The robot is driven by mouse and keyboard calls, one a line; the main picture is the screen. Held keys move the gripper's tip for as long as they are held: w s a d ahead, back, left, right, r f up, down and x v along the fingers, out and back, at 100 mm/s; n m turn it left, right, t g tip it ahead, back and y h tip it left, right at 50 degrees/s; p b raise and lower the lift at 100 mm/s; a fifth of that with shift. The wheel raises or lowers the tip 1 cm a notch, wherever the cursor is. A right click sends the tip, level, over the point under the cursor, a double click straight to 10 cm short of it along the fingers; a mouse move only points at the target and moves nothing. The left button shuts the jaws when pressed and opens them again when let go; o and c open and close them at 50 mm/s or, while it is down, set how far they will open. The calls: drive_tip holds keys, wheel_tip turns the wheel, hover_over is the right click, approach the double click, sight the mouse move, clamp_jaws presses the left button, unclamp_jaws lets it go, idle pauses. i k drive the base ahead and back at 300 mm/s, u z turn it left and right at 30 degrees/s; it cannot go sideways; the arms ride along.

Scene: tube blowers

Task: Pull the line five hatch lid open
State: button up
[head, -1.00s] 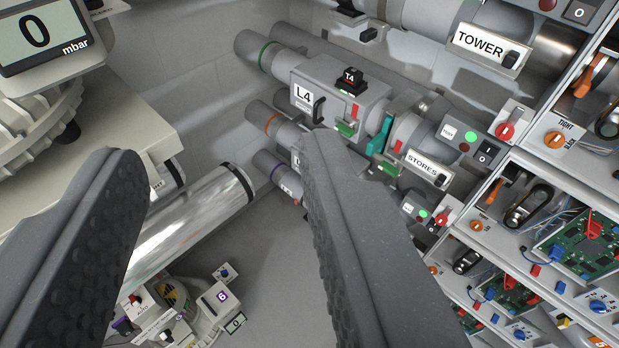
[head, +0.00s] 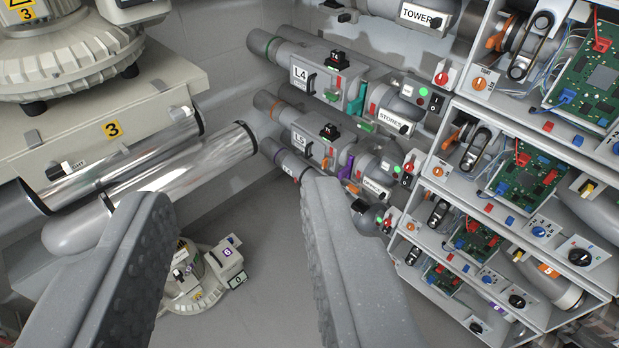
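The line five box (head: 295,139), labelled L5, is on the far wall in the middle of the head view, below the L4 box (head: 335,76). The L5 box has a dark handle (head: 308,149) on its face beside the label and a black block on top. Its hatch lid appears closed, though it is small at this distance. My gripper (head: 240,195) is open and empty, its two grey padded fingers wide apart in the foreground. The L5 box lies beyond the right fingertip, well apart from it. The right finger hides part of the lowest pipe's box.
Shelves with circuit boards (head: 530,168), knobs and switches fill the right side. A blower marked 3 stands on a grey bench (head: 150,95) at left, with shiny pipes (head: 190,175) below. A blower marked 6 (head: 205,275) sits lower down. Grey floor between is clear.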

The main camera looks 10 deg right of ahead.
sight(313, 148)
drive_tip(key=z, duration=0.65)
drive_tip(key=i, duration=1.85)
drive_tip(key=u, duration=0.7)
